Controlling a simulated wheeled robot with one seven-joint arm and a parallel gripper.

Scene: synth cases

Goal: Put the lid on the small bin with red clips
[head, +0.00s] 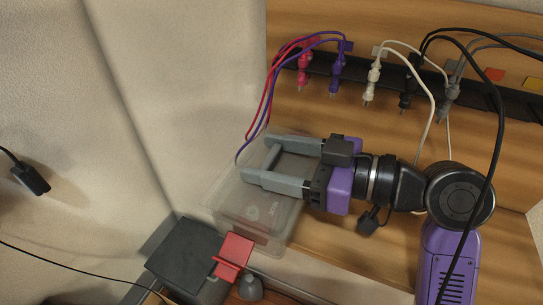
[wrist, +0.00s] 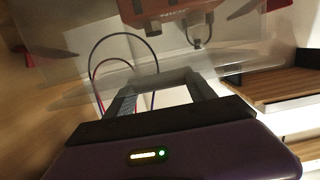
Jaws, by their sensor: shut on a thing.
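My gripper (head: 259,162) has a purple body and grey fingers. It reaches left across the wooden surface to a clear, see-through plastic piece (head: 225,213), which I take to be the lid. The fingers are shut on it, though the exact contact is hard to see. In the wrist view, my fingertips (wrist: 157,84) meet a see-through sheet (wrist: 230,62) that spans the upper picture. Whether a bin lies under the clear piece is unclear. A red piece (head: 233,252) shows just below it; I cannot tell if it is a clip.
A dark grey box (head: 187,250) stands at lower left of the clear piece. A black strip (head: 390,85) with several coloured plugs and hanging cables runs along the back. Red and purple cables (head: 262,110) drop close to my fingers. A pale wall (head: 170,90) stands left.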

